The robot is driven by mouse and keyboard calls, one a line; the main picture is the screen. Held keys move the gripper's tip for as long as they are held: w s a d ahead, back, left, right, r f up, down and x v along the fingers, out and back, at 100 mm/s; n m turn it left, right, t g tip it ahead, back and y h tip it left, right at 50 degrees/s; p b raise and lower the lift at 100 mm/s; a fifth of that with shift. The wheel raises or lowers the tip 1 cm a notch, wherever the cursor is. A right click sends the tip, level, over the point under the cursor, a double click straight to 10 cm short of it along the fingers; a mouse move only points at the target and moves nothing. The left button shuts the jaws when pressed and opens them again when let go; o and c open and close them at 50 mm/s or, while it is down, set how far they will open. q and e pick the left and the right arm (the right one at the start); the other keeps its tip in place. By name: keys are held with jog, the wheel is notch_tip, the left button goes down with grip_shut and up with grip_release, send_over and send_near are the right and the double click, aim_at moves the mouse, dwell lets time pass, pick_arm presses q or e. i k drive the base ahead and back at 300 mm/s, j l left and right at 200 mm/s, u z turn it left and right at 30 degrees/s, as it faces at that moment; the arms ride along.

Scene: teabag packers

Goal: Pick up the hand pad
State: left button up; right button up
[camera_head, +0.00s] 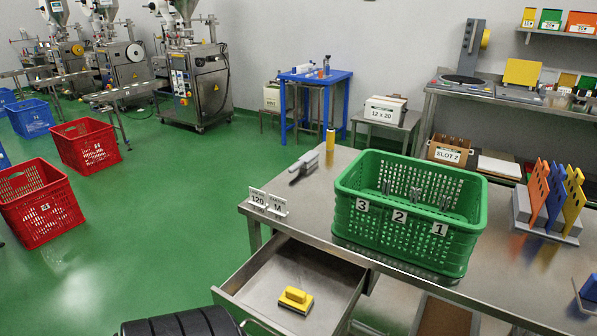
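A yellow block with a raised grip and a dark underside, which looks like the hand pad (295,299), lies in the open metal drawer (252,283) at the lower middle. The drawer is pulled out from under the steel table (310,215). The pad's top is uncovered, and nothing is touching it from above. Neither of my grippers shows in this view.
A green crate (349,207) numbered 1 to 3 stands on the table, right of the drawer. Small label stands (267,203), a grey tool (303,165) and a yellow cylinder (330,139) are nearby. A black ribbed object (180,325) is at the bottom edge.

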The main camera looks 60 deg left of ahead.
aim_at(296, 300)
jog(key=u, duration=1.9)
jog(key=l+z, duration=0.15)
jog(key=l, duration=0.25)
jog(key=i+l+z, duration=0.1)
jog(key=l, duration=0.3)
jog(key=i+l+z, duration=0.15)
jog(key=l, duration=0.25)
jog(key=i+l+z, duration=0.1)
jog(key=l, duration=0.25)
jog(key=i+l+z, duration=0.15)
jog(key=l, duration=0.25)
jog(key=i+l+z, duration=0.15)
jog(key=l, duration=0.2)
jog(key=i+l+z, duration=0.1)
jog(key=l, duration=0.25)
jog(key=u, duration=2.4)
jog(key=i+j+z, duration=0.15)
jog(key=j, duration=0.15)
jog(key=i+j+z, duration=0.1)
jog(key=j, duration=0.25)
jog(key=i+j+z, duration=0.15)
jog(key=j, duration=0.2)
jog(key=i+j+z, duration=0.1)
jog(key=j, duration=0.25)
jog(key=i, duration=0.1)
